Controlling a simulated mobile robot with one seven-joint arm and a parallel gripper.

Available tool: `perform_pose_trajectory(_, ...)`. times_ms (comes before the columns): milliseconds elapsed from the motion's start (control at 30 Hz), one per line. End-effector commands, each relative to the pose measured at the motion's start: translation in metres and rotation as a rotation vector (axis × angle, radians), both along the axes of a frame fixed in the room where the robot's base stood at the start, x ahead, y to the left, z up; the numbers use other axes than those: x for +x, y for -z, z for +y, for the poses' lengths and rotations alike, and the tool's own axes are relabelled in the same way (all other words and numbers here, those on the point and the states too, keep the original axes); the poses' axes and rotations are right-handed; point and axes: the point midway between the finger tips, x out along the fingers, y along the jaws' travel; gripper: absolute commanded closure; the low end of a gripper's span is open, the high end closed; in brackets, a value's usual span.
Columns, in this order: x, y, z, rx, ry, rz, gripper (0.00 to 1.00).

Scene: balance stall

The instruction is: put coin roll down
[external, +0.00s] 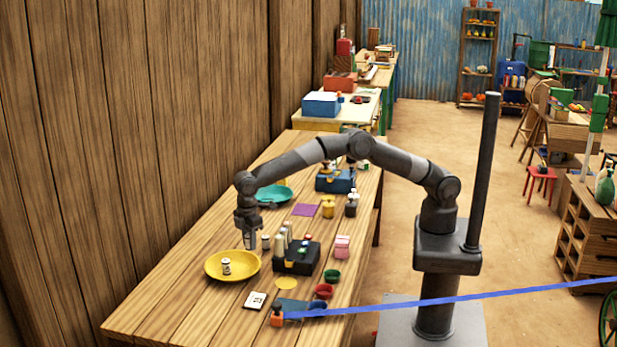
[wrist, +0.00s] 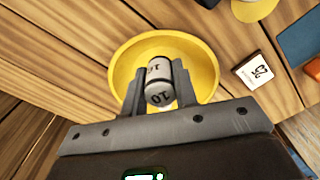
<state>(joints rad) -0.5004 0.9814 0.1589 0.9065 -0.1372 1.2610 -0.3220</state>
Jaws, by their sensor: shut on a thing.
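My gripper (external: 248,240) points down above the back right rim of the yellow dish (external: 247,276). It is shut on a pale coin roll marked 10 (wrist: 159,95), which shows between the fingers (wrist: 158,98) in the wrist view. A second pale roll with dark bands (external: 226,266) stands in the yellow dish. In the wrist view this roll (wrist: 158,68) appears just beyond the held one, over the dish (wrist: 205,60). The held roll is small in the external view, and the gap under it is hard to judge.
Right of the dish stands a black holder (external: 310,262) with several rolls. A white number card (external: 255,300), yellow disc (external: 286,283) and small red bowl (external: 323,291) lie nearer the front. A teal dish (external: 274,195) sits behind. Bare table lies left of the yellow dish.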

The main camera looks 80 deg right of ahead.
Motion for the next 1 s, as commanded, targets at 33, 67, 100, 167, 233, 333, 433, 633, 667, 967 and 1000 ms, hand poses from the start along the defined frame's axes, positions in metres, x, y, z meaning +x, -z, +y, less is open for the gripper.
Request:
perform_pose_trajectory(33, -0.001, 0.007, 0.011, 0.0, -0.002, 0.0, 1.0)
perform_pose_trajectory(67, -0.001, 0.01, 0.016, 0.0, -0.001, 0.0, 1.0)
perform_pose_trajectory(100, 0.0, 0.012, 0.021, 0.0, 0.0, -0.001, 1.0)
perform_pose_trajectory(167, 0.0, 0.016, 0.027, 0.0, 0.0, -0.001, 1.0)
perform_pose_trajectory(233, -0.001, 0.018, 0.031, 0.0, 0.0, -0.001, 1.0)
perform_pose_trajectory(333, -0.001, 0.021, 0.034, 0.0, 0.001, -0.001, 1.0)
perform_pose_trajectory(433, -0.001, 0.031, 0.033, -0.002, 0.001, 0.001, 1.0)
perform_pose_trajectory(633, -0.001, 0.058, 0.033, -0.001, 0.001, 0.0, 1.0)
perform_pose_trajectory(667, -0.001, 0.06, 0.033, -0.001, 0.001, -0.001, 1.0)
perform_pose_trajectory(967, -0.001, 0.061, 0.033, 0.0, 0.001, -0.001, 1.0)
perform_pose_trajectory(1000, -0.001, 0.063, 0.033, -0.001, 0.001, -0.001, 1.0)
